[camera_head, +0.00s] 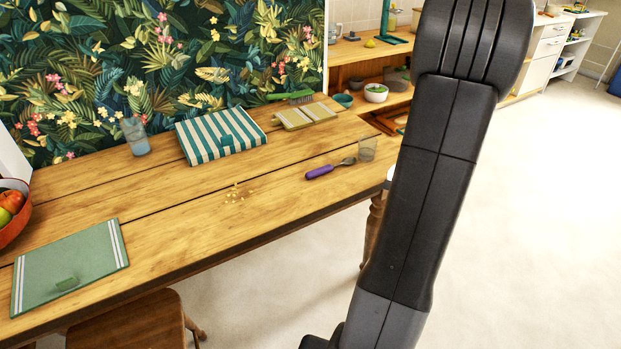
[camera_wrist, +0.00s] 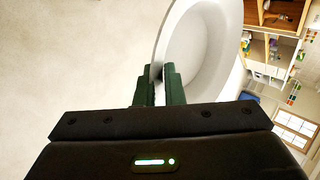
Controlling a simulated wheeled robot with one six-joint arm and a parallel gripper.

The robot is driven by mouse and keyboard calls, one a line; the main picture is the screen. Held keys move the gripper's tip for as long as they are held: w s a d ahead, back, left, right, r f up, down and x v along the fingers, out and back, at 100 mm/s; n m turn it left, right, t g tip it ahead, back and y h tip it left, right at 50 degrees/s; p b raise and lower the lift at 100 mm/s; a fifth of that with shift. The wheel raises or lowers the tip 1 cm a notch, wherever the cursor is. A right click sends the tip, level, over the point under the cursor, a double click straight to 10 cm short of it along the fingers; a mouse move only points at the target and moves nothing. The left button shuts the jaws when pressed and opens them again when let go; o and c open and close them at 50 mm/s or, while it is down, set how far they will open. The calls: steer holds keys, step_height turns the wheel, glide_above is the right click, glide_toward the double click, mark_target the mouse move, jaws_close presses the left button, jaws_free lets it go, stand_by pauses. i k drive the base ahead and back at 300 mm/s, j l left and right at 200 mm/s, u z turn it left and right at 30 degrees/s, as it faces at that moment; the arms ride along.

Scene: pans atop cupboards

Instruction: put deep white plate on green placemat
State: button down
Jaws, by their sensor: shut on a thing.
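The deep white plate (camera_wrist: 212,58) fills the upper middle of the wrist view, tilted on edge. My gripper (camera_wrist: 160,85) is shut on its rim, with one green finger on each side. In the head view my arm hides the gripper and nearly all of the plate; a small white edge shows beside the arm near the table's right corner. The green placemat (camera_head: 90,262) lies flat at the near left of the wooden table, with pale stripes along two sides.
The table (camera_head: 190,225) also holds a fruit bowl (camera_head: 12,215), a blue-tinted glass (camera_head: 135,137), a striped cloth (camera_head: 220,135), a purple-handled utensil (camera_head: 325,170), a clear glass (camera_head: 367,149) and crumbs (camera_head: 237,193). A chair (camera_head: 130,322) stands at the near side. Floor at right is clear.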

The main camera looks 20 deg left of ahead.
mark_target(68, 255)
steer(key=u, duration=1.05)
steer(key=j+u, duration=0.5)
steer(key=j, duration=0.15)
steer(key=i, duration=0.05)
